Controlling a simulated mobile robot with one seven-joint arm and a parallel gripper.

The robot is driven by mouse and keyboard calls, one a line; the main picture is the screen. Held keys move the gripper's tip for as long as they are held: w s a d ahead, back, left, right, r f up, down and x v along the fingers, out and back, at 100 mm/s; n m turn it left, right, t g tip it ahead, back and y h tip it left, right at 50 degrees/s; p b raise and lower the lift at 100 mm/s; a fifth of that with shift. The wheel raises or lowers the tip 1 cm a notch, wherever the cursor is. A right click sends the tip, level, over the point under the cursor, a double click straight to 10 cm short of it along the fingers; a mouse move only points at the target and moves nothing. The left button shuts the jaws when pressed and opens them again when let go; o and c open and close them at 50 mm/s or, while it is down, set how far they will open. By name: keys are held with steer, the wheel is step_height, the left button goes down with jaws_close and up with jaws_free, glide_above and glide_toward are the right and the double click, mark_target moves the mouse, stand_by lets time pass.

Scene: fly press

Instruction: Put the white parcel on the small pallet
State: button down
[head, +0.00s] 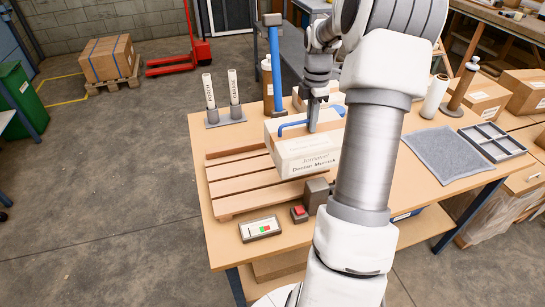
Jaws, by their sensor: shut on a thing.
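The white parcel (305,158) has printed writing on its side and a blue handle on top. My gripper (312,124) is above it, shut on its blue handle. The small pallet (238,184) is made of pale wooden slats and lies on the left part of the table. The parcel is over or beside the pallet's right part. I cannot tell whether its underside touches the slats. My arm hides what lies to the parcel's right.
A control box with green and red buttons (260,229) and a small red-button block (299,213) sit at the front. Two white tubes (233,88) stand behind the pallet. A blue post (275,65) rises behind the parcel. A grey mat (442,153) and divided tray (491,142) lie right.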

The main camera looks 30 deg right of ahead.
mark_target(278, 137)
steer(key=w+a+f, duration=0.1)
steer(key=a, duration=0.1)
steer(key=w+a+f, duration=0.1)
steer(key=a+f, duration=0.1)
steer(key=a, duration=0.1)
steer(key=w+a+f, duration=0.2)
steer(key=a, duration=0.1)
steer(key=shift+a+f+p, duration=0.1)
steer(key=shift+p, duration=0.25)
steer(key=shift+f, duration=2.05)
steer(key=shift+f, duration=0.15)
steer(key=c, duration=0.9)
jaws_free()
step_height(278, 137, up, 12)
steer(key=shift+f, duration=0.15)
steer(key=shift+r, duration=0.25)
